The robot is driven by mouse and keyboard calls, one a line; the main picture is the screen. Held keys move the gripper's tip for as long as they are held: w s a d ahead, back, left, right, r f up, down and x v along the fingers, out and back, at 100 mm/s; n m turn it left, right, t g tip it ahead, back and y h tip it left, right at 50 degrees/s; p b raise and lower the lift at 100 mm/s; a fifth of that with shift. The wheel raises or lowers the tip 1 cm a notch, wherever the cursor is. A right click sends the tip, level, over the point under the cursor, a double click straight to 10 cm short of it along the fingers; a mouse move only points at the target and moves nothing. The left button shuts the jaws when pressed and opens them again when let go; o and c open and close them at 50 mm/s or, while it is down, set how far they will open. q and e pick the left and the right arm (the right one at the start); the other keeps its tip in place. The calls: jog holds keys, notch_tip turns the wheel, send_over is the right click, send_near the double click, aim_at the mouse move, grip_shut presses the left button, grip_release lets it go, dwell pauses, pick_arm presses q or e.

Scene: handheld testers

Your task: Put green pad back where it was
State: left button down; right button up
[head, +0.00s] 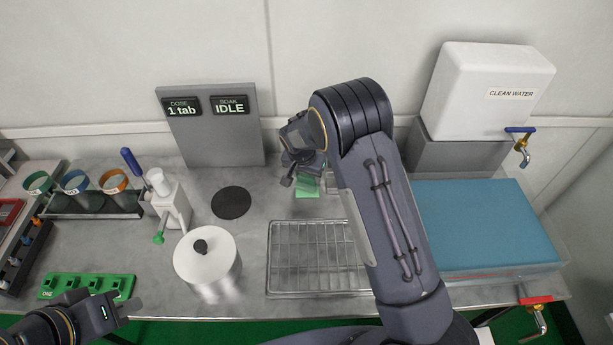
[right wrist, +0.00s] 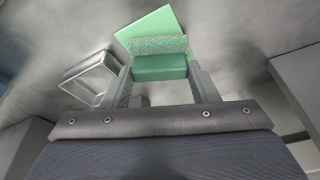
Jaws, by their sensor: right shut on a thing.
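My right gripper (right wrist: 160,88) is shut on the green pad (right wrist: 160,66), a small block with a rough, paler face, gripped between the two fingers. A flat light-green square (right wrist: 150,24) lies on the counter just beyond the pad, partly covered by it and turned at an angle. Whether the pad touches it cannot be told. In the head view the right gripper (head: 303,163) points down near the back wall, with the pad (head: 308,184) under it. My left gripper (head: 122,308) is at the lower left, away from the pad; its finger gap is unclear.
A clear open box (right wrist: 91,80) stands beside the right gripper in the wrist view. A wire rack (head: 310,262), black disc (head: 231,202), lidded white pot (head: 206,262), white dispenser (head: 168,200), grey display panel (head: 212,140) and blue-topped basin (head: 485,225) surround the work area.

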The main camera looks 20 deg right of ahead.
jog(key=shift+r, duration=0.1)
jog(key=shift+f, duration=0.25)
jog(key=o, duration=1)
jog(key=shift+r, duration=0.1)
jog(key=v, duration=1.2)
jog(key=shift+s+r+b, duration=0.1)
jog(key=shift+r+b, duration=0.1)
jog(key=shift+b, duration=0.2)
